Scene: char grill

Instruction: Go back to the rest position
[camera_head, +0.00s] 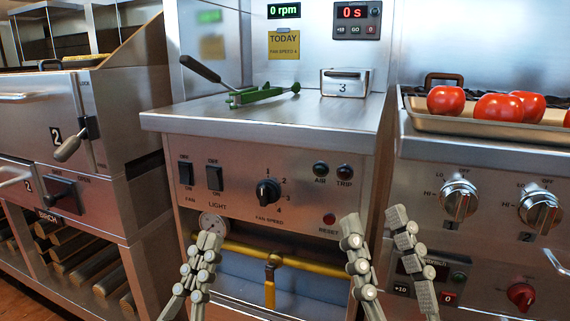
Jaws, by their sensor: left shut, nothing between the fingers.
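My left gripper (207,243) is low in the head view, left of centre. Its fingers are together with nothing between them. It stands in front of the lower edge of the middle control panel (235,205), overlapping the round gauge there. My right gripper (374,222) is low and right of centre, in front of the gap between the middle unit and the right grill. Its two fingers are spread apart and nothing shows between them. Both grippers point upward. The wrists and most of both arms are below the frame.
The steel counter (200,118) carries a green tool with a dark handle (262,95) and a box marked 3 (345,82). Tomatoes (446,100) lie in a tray (480,128) at right. A yellow pipe (300,263) runs behind the grippers. A lever (68,148) sticks out at left.

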